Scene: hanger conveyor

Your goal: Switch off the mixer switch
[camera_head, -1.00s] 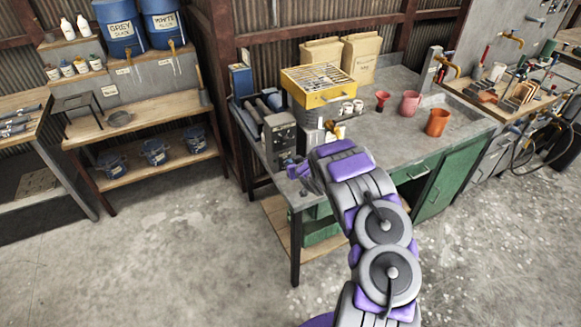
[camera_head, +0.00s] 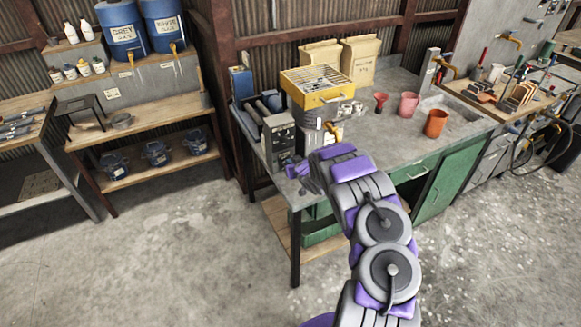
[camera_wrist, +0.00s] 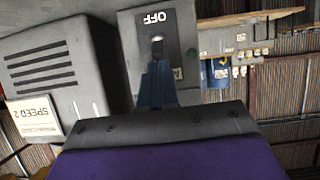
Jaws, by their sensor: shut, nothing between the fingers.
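The mixer's grey control box (camera_head: 279,137) stands at the left front of the workbench. In the wrist view its switch plate (camera_wrist: 158,35) shows the word OFF upside down at the top. A small metal toggle switch (camera_wrist: 157,42) sits just below that word in the picture. My gripper (camera_head: 296,170) is at the lower front of the box. In the wrist view its dark fingers (camera_wrist: 156,82) are shut and empty, with their tips close to the toggle. I cannot tell whether they touch it. The fingers hide the lower part of the plate.
A grey vented box with a SPEED 2 label (camera_wrist: 36,118) is beside the plate. A yellow-topped unit (camera_head: 317,88), small cups and orange pots (camera_head: 436,123) stand on the grey workbench (camera_head: 385,150). The concrete floor in front is clear.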

